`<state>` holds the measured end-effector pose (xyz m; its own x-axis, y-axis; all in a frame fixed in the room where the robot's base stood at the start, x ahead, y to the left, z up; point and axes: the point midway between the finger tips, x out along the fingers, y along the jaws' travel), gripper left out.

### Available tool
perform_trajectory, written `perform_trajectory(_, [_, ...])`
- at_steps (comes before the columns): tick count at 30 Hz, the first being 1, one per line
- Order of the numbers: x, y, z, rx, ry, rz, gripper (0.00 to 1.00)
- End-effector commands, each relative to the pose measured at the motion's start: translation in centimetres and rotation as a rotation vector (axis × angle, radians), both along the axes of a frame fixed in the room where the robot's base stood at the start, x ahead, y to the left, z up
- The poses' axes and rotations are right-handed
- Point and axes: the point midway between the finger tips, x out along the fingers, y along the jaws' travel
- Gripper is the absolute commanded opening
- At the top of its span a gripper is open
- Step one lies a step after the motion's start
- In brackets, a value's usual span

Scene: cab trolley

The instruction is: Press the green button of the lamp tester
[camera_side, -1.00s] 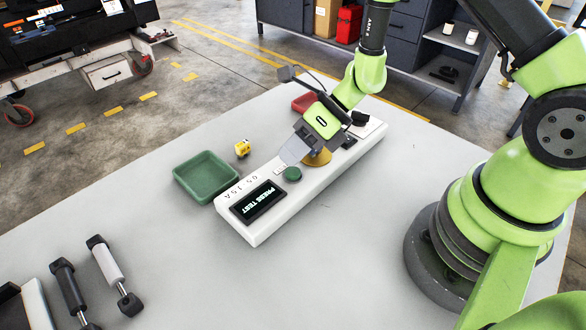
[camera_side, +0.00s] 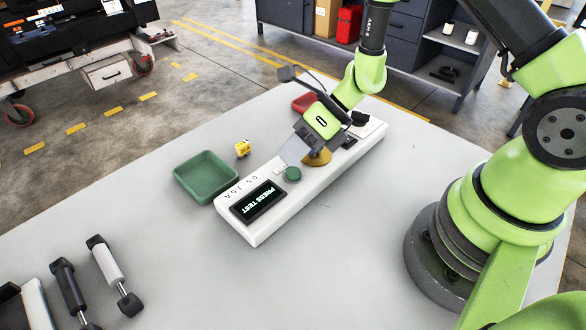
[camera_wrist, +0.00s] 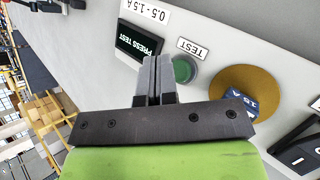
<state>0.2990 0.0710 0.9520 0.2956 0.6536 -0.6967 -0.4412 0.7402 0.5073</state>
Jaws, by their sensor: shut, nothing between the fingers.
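The lamp tester (camera_side: 318,181) is a long white box lying on the grey table. Its round green button (camera_side: 292,174) sits beside the display (camera_side: 258,201), which reads "PRESS TEST". In the wrist view the green button (camera_wrist: 184,69) is right of the fingertips, under a label "TEST". My gripper (camera_side: 284,160) is shut and empty, its fingertips close to the button on its upper-left side. In the wrist view the shut fingers (camera_wrist: 155,65) point toward the tester; I cannot tell whether they touch it. A yellow disc (camera_wrist: 247,92) with a "15 A" block lies beyond the button.
A green tray (camera_side: 206,178) and a small yellow part (camera_side: 242,148) stand left of the tester. A red tray (camera_side: 303,102) is behind the gripper. Black and white cylinders (camera_side: 105,262) lie at the lower left. The table's front middle is clear.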

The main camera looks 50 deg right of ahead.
Motion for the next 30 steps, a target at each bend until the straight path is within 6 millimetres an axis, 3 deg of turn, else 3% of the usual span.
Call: perform_trajectory(30, [0.0,0.02,-0.89,0.0,0.0,0.0,0.0])
